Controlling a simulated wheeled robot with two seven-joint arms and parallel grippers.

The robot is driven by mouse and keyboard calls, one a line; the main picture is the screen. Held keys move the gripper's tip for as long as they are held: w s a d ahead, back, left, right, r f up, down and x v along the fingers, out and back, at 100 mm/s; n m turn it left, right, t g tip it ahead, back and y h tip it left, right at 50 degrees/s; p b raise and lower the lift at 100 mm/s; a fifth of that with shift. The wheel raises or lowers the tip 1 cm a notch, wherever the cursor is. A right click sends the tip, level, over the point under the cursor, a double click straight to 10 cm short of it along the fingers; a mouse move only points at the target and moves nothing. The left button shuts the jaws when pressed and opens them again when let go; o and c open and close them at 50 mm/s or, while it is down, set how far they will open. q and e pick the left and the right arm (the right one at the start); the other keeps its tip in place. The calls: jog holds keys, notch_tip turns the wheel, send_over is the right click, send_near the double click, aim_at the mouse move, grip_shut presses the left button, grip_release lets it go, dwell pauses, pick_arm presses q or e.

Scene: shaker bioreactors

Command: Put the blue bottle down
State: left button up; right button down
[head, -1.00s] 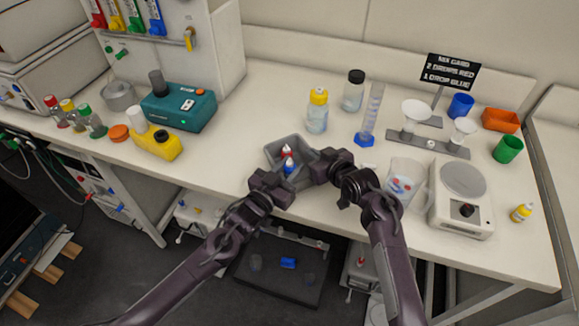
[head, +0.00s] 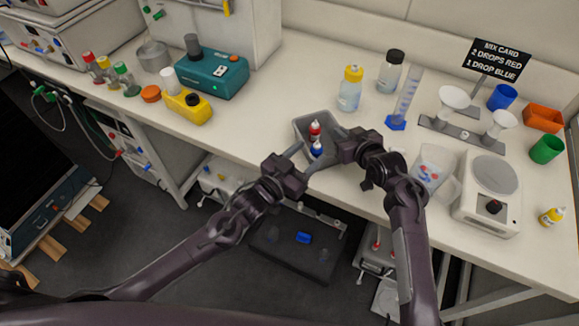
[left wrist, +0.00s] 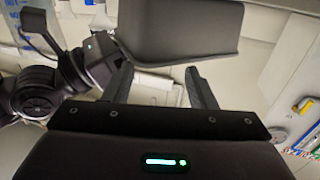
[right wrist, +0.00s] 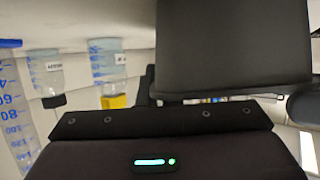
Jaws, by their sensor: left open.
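The blue bottle (head: 317,149), small with a white tip, stands roughly upright in the grey tray (head: 300,124). The red bottle (head: 315,131) stands just behind it. My left gripper (head: 314,155) is open at the tray's near side. Its fingers are spread and nothing shows held between them in the left wrist view (left wrist: 160,88), where the tray's underside (left wrist: 180,35) hides both bottles. My right gripper (head: 338,146) is against the tray's right side. In the right wrist view the tray (right wrist: 232,45) covers most of the jaw, so its closure is unclear.
The tray is at the bench's front edge. A yellow-capped bottle (head: 351,90), a dark-capped bottle (head: 390,72) and a measuring cylinder (head: 407,95) stand behind it. A beaker (head: 432,170) and a balance (head: 488,195) are right.

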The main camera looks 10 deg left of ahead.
jog(key=shift+w, duration=0.1)
pick_arm(q)
jog(key=v, duration=0.7)
jog(key=shift+a, duration=0.2)
jog(key=shift+w+r, duration=0.1)
pick_arm(e)
jog(key=c, duration=1.5)
grip_release()
jog(key=shift+c, duration=0.2)
